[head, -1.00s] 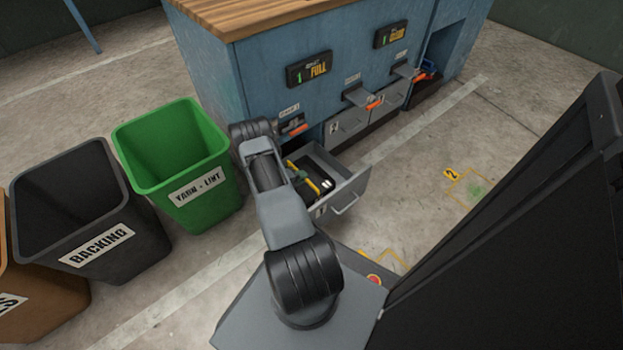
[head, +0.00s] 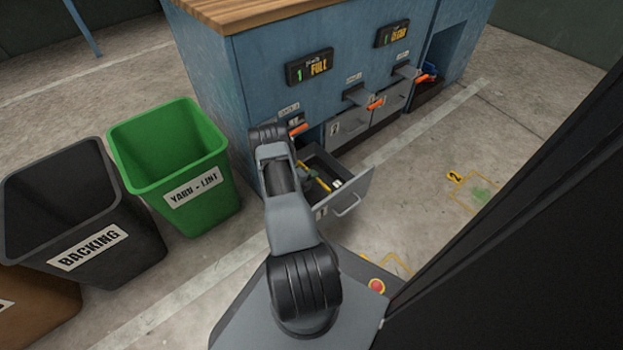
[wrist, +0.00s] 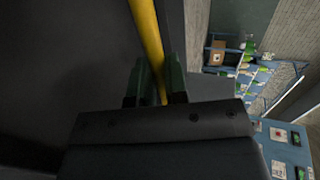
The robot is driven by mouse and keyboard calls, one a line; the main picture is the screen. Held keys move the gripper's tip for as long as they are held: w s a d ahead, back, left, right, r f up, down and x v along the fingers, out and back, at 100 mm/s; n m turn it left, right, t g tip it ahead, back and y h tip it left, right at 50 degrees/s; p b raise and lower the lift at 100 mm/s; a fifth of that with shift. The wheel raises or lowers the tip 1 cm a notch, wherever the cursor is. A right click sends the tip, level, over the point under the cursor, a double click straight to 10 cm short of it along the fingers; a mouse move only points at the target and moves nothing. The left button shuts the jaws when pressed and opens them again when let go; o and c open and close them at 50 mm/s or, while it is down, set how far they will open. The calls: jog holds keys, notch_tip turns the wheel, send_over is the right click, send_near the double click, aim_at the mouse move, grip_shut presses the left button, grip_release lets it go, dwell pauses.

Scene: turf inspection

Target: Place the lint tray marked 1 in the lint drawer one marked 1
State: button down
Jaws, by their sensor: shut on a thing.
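The open drawer (head: 352,194) juts from the blue cabinet at its left end; its front seems to bear a mark, partly hidden by my arm. The dark lint tray (head: 335,187) is inside the drawer's outline, with a yellow handle (head: 322,184) and a small white mark. My gripper (wrist: 160,82) is shut on the yellow handle (wrist: 147,35), which runs between its fingers in the wrist view. In the head view my arm hides the left part of the tray and drawer. I cannot tell whether the tray rests on the drawer floor.
A shut drawer marked 2 (head: 348,127) and another shut drawer (head: 393,99) lie to the right. Orange-tipped levers (head: 375,104) stick out above. A display (head: 309,66) reads 1 FULL. Green (head: 175,160) and black (head: 85,215) bins stand left.

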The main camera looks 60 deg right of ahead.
jog(key=c, duration=1.1)
grip_release()
jog(key=shift+w+a+r, duration=0.1)
jog(key=shift+a+r, duration=0.1)
jog(key=shift+a, duration=0.1)
jog(key=shift+p+v, duration=2.55)
jog(key=shift+v, duration=3.1)
